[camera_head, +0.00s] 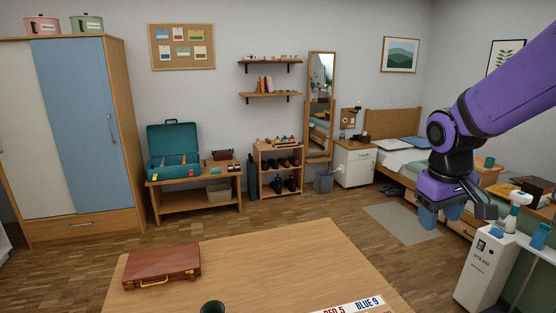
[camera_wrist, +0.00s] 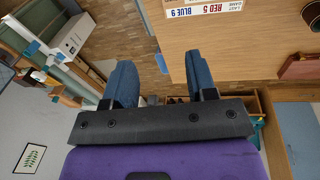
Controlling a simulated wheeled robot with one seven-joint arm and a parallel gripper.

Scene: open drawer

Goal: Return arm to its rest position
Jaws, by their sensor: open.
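My purple arm (camera_head: 510,90) reaches in from the upper right in the head view. My gripper (camera_head: 440,216) hangs at its end with blue fingers pointing down, right of the wooden table (camera_head: 250,265) and in front of the bed. The table also shows in the wrist view (camera_wrist: 250,60), beyond the right finger.
A reddish-brown case (camera_head: 162,264) lies on the table, with a "RED 5 / BLUE 9" sign (camera_head: 350,306) at its front edge. A white steam unit (camera_head: 482,268) stands at the lower right. Bare floor (camera_head: 240,220) lies behind the table. A white nightstand (camera_head: 354,164) stands beside the bed.

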